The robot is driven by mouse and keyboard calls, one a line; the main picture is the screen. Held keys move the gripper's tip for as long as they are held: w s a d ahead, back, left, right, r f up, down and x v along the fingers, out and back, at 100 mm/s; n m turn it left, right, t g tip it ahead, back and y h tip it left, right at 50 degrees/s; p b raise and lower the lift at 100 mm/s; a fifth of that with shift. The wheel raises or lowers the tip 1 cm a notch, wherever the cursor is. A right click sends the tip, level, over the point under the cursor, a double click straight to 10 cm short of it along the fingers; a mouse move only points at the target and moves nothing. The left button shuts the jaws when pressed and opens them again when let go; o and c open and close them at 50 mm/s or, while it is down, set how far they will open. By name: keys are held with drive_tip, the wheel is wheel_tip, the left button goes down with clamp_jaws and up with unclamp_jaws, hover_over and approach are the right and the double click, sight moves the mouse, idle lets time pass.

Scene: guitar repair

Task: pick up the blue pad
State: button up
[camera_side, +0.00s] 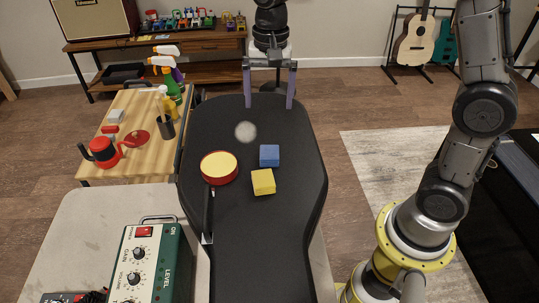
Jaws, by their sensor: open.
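The blue pad (269,156) is a small block lying on the black padded work surface (299,176), right of its middle. My gripper (269,104) is above and beyond the blue pad, at the far end of the black surface. Its two purple-grey fingers point down and stand wide apart, with nothing between them. The gripper is apart from the pad. No part of the pad is hidden by the gripper.
A yellow block (263,182) lies just in front of the blue pad. A whitish round patch (246,132) is behind. A wooden side table (144,103) holds bottles.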

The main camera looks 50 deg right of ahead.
sight(269, 152)
wheel_tip(269, 152, down, 15)
drive_tip(key=shift+s+a+f, duration=0.1)
drive_tip(key=shift+s, duration=0.05)
drive_tip(key=c, duration=1.4)
drive_tip(key=shift+r, duration=0.2)
drive_tip(key=shift+r, duration=0.6)
drive_tip(key=s+r, duration=0.7)
drive_tip(key=s, duration=0.2)
drive_tip(key=s+d+r, duration=0.1)
drive_tip(key=s+r, duration=0.3)
drive_tip(key=s, duration=0.1)
drive_tip(key=shift+r, duration=0.3)
